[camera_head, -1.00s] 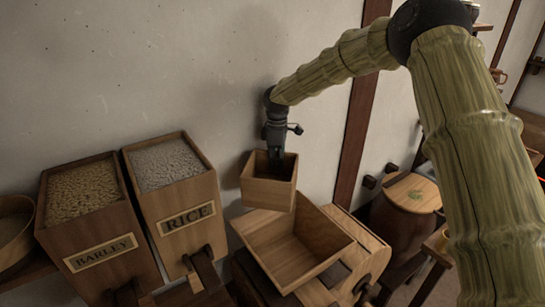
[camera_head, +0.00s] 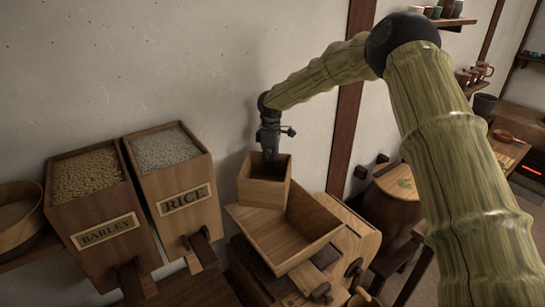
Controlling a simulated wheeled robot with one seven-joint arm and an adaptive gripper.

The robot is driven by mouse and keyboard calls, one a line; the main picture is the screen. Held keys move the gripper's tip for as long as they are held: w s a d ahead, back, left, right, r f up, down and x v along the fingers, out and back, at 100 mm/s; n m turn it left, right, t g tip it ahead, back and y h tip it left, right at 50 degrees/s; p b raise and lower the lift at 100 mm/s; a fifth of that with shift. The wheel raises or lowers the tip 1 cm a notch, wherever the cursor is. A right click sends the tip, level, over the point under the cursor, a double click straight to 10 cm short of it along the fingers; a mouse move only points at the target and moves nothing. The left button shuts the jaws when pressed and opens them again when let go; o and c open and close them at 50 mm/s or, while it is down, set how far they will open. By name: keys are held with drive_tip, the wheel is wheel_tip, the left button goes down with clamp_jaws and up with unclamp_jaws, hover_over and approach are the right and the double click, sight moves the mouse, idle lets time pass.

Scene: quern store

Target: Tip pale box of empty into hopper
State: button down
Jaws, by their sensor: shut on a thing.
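A small pale wooden box (camera_head: 262,193), open at the top, hangs upright from my gripper (camera_head: 270,163). The gripper points down and is shut on the box, its fingertips reaching inside the rim. The box is over the back left part of the hopper (camera_head: 312,219), a wide, flaring wooden tray. The box hides that corner of the hopper, and I cannot tell whether they touch. The visible hopper inside looks bare. The inside of the box is dark, so I cannot see what it holds.
Wooden bins marked BARLEY (camera_head: 108,232) and RICE (camera_head: 185,199), full of grain, stand at the left. A round sieve (camera_head: 20,222) is at the far left. A lidded barrel (camera_head: 392,212) stands right of the hopper. The pale wall (camera_head: 200,70) is close behind.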

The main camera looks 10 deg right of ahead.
drive_tip(key=shift+s+d+r+t+y, duration=0.1)
drive_tip(key=shift+s+r+t+y, duration=0.2)
drive_tip(key=shift+s+r+t, duration=0.6)
drive_tip(key=shift+w+f+t, duration=0.15)
drive_tip(key=shift+w+t, duration=0.15)
drive_tip(key=shift+w, duration=0.05)
drive_tip(key=w, duration=0.1)
drive_tip(key=w+t, duration=0.1)
drive_tip(key=shift+w+f+y, duration=0.25)
drive_tip(key=shift+w+y, duration=0.05)
drive_tip(key=shift+s+r, duration=0.35)
drive_tip(key=shift+s, duration=0.25)
drive_tip(key=shift+s+r, duration=0.35)
drive_tip(key=shift+s, duration=0.2)
drive_tip(key=shift+w+f, duration=0.25)
drive_tip(key=shift+f, duration=0.35)
drive_tip(key=shift+s+r, duration=0.35)
drive_tip(key=shift+s, duration=0.05)
drive_tip(key=shift+w+f+b, duration=0.2)
drive_tip(key=shift+w+b, duration=0.1)
drive_tip(key=shift+b, duration=0.05)
drive_tip(key=shift+s+r+t+b, duration=0.1)
drive_tip(key=shift+r+t+b, duration=0.15)
drive_tip(key=shift+t+b, duration=0.25)
drive_tip(key=shift+r+y+b, duration=0.15)
drive_tip(key=shift+y+b, duration=0.15)
drive_tip(key=shift+b, duration=0.15)
